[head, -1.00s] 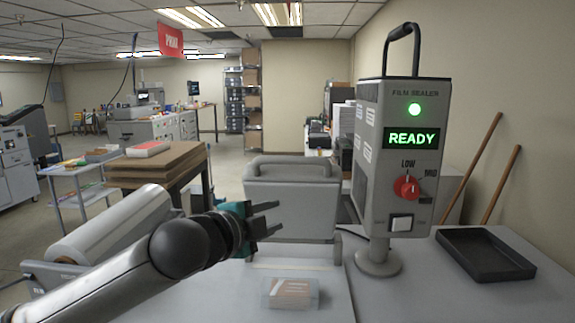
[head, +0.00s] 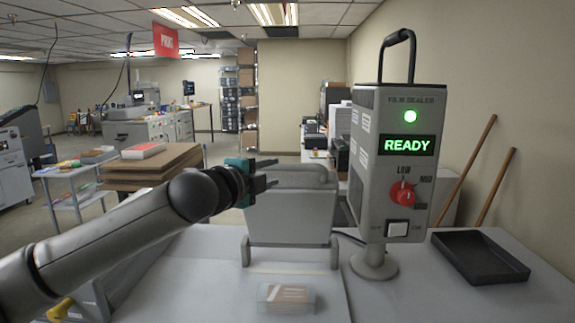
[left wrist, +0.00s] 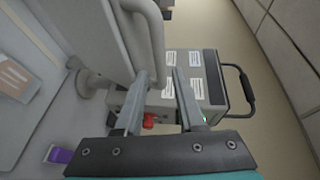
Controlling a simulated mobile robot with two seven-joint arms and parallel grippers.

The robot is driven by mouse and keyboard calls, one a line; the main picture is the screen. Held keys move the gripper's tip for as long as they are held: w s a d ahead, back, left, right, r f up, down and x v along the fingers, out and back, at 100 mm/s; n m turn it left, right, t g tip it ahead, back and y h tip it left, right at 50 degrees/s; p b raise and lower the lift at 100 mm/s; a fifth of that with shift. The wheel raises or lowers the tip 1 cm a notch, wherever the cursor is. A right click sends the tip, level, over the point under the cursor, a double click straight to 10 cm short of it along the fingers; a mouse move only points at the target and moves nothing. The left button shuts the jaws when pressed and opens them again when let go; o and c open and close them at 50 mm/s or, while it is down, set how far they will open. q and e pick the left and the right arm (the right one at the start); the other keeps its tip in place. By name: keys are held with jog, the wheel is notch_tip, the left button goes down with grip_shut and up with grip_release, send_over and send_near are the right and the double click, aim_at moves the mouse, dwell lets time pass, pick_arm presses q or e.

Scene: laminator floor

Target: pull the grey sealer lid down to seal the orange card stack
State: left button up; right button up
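The grey sealer lid (head: 290,215) stands upright, raised, at the back of the worktable, with a bar handle (head: 305,172) along its top. The handle also shows in the left wrist view (left wrist: 152,32). The orange card stack (head: 287,296), in clear film, lies flat in front of the lid. My left gripper (head: 276,173) is open, at handle height by the lid's left end. In the left wrist view its fingers (left wrist: 160,74) point toward the handle, one overlapping it; I cannot tell whether they touch. My right gripper is out of view.
The film sealer control box (head: 392,165) stands right of the lid on a post, showing READY and a green light. A black tray (head: 482,258) lies at the right. Stacked brown boards (head: 150,165) stand behind my left arm. The table's front right is clear.

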aim_at(285, 168)
pick_arm(q)
jog(key=shift+p+x, duration=0.85)
jog(key=shift+x, duration=3.5)
grip_shut()
